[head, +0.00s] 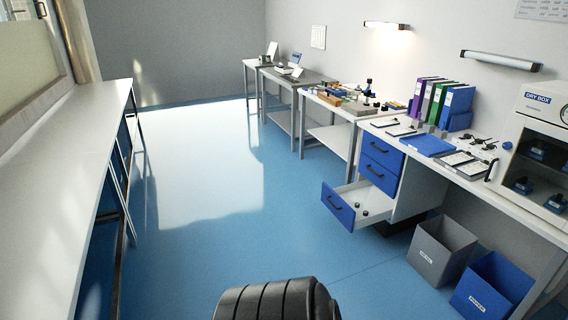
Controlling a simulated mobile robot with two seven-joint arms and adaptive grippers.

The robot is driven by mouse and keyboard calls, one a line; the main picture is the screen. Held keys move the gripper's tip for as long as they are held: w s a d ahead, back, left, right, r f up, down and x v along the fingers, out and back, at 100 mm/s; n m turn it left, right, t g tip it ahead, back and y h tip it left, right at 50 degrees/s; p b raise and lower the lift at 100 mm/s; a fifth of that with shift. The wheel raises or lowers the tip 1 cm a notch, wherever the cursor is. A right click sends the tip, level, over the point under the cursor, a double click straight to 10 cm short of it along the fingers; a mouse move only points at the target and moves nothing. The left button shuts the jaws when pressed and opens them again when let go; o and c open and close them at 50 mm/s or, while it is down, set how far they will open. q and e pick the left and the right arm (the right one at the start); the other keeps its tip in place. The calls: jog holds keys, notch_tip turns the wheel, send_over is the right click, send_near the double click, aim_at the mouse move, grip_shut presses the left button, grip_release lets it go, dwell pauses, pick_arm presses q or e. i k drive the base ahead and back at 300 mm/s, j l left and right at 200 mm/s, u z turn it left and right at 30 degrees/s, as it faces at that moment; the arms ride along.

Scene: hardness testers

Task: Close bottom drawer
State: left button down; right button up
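The bottom drawer (337,206) stands pulled out from a white cabinet (410,190) under the desk on the right side of the head view. It has a blue front with a dark handle, and its white inside shows. A few small dark objects (364,211) lie in it. Above it, the middle drawer (379,177) and the top drawer (382,151) have blue fronts with dark handles and look closed. Neither of my grippers shows in the head view.
A grey bin (437,255) and a blue bin (488,291) stand on the floor right of the cabinet. The desk (515,209) holds binders (455,105) and a dry box (535,135). A long white counter (62,140) runs along the left. Blue floor (230,245) before the drawer is clear.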

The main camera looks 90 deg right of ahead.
aim_at(341, 201)
jog(key=z, duration=3.2)
jog(key=i+l, duration=0.1)
jog(key=i, duration=0.35)
jog(key=i+l, duration=0.15)
jog(key=i, duration=0.35)
